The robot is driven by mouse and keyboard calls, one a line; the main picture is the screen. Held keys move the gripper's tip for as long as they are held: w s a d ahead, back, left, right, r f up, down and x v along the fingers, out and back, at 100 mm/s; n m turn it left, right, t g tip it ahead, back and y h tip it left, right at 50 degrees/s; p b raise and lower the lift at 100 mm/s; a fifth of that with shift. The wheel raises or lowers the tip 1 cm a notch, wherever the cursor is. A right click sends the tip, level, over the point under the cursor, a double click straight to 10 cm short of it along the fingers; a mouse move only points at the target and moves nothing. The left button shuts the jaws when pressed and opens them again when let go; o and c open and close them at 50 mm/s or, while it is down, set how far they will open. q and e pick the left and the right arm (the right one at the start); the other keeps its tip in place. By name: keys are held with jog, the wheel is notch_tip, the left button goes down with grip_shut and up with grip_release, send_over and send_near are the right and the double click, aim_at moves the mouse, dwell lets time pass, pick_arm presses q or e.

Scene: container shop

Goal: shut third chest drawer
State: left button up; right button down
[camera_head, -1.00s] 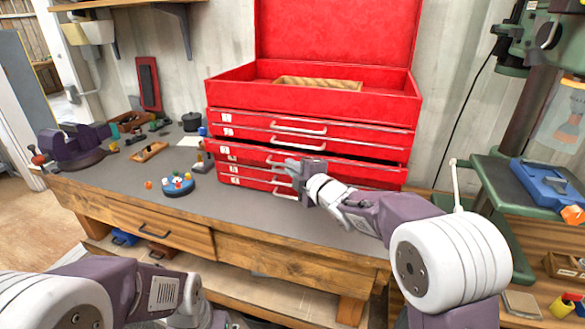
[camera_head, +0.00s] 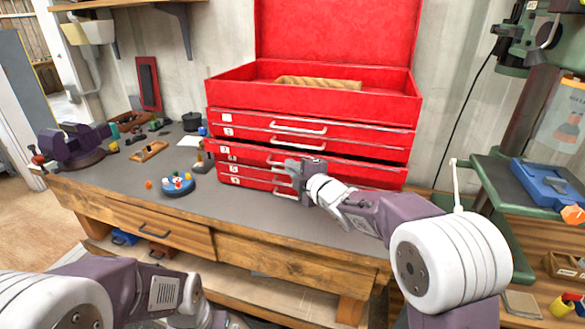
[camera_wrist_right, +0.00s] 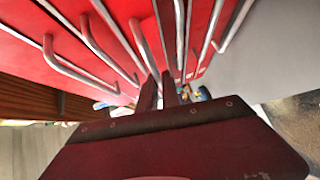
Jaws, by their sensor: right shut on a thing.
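The red tool chest (camera_head: 312,104) stands on the workbench with its lid up. Its third drawer (camera_head: 360,170) stands slightly out, with a dark gap along its top edge at the right. The drawers above it look flush. My right gripper (camera_head: 292,168) is at the front of the third drawer, shut on its metal handle (camera_head: 275,160); the gripper hides part of the handle. In the right wrist view the gripper fingers (camera_wrist_right: 160,92) close together among the row of drawer handles. My left arm shows at the lower left, its gripper out of sight.
The grey workbench top (camera_head: 235,205) is clear in front of the chest. A blue round holder (camera_head: 178,187) with coloured knobs, a wooden block (camera_head: 149,151) and a vise (camera_head: 75,146) lie to the left. A green machine table (camera_head: 500,185) stands at the right.

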aim_at(296, 159)
dwell(0.4)
jog(key=w+p, duration=0.1)
jog(key=w+d+p, duration=0.1)
jog(key=w, duration=0.1)
jog(key=shift+w+r, duration=0.15)
jog(key=shift+w+d, duration=0.15)
jog(key=shift+w, duration=0.05)
jog(key=c, duration=1.5)
grip_release()
jog(key=shift+c, duration=0.2)
jog(key=shift+w, duration=0.1)
jog(key=b+v, duration=0.1)
jog(key=v, duration=0.8)
